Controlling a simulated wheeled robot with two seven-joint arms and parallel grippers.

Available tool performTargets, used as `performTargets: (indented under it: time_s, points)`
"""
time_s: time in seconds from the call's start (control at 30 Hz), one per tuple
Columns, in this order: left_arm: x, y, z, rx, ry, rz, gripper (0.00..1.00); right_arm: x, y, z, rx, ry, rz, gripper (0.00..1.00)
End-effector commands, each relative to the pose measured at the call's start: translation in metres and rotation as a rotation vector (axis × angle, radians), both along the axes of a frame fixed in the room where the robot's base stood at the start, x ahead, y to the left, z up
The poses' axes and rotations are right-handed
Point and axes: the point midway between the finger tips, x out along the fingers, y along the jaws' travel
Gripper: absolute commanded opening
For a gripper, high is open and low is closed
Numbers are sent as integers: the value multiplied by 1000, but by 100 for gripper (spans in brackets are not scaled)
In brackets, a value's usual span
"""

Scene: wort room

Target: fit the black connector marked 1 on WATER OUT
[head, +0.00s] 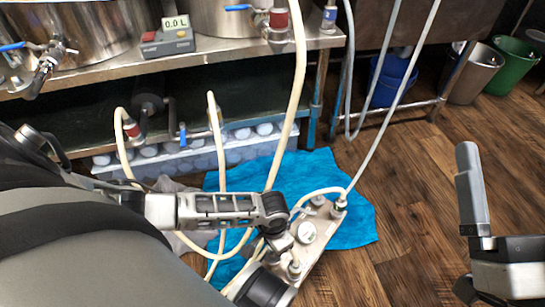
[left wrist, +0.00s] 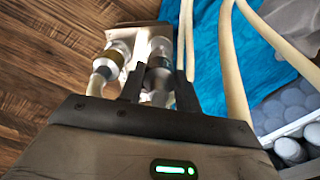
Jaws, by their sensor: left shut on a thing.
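The metal plate chiller (head: 322,243) lies on a blue cloth on the floor, with a round gauge (head: 306,232) and several hose fittings. My left gripper (head: 277,222) reaches over its left side. In the left wrist view my left gripper (left wrist: 160,92) is shut on a dark-collared connector (left wrist: 159,70), in line with a metal port at the chiller. I cannot tell whether it is seated. Another fitting with a pale hose (left wrist: 106,68) is beside it. No number or WATER OUT label is readable. My right gripper (head: 468,235) is at the far right, empty, fingers apart.
Pale hoses (head: 299,90) loop from the steel bench (head: 240,47) down to the chiller. The blue cloth (head: 350,228) surrounds it. A crate (head: 180,160) stands under the bench. Bins (head: 474,75) stand back right. Wooden floor (head: 415,180) is clear on the right.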

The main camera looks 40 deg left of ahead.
Motion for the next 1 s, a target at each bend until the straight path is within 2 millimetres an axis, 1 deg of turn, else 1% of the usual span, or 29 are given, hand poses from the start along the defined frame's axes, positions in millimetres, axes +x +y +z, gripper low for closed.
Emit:
performTargets:
  time_s: [0.03, 0.2, 0.57, 1.0]
  points:
    - [0, -1, -3, -1, -1, 0, 6, 0, 0, 1, -6, -20, -2, 100]
    - [0, -1, -5, -1, -1, 0, 6, -1, 0, 5, -11, -45, -4, 100]
    - [0, 0, -4, -1, 0, 0, 6, -1, 0, 5, -12, -44, -5, 100]
    - [-3, 1, -4, -1, 0, 0, 6, -1, 0, 13, -11, -42, -5, 100]
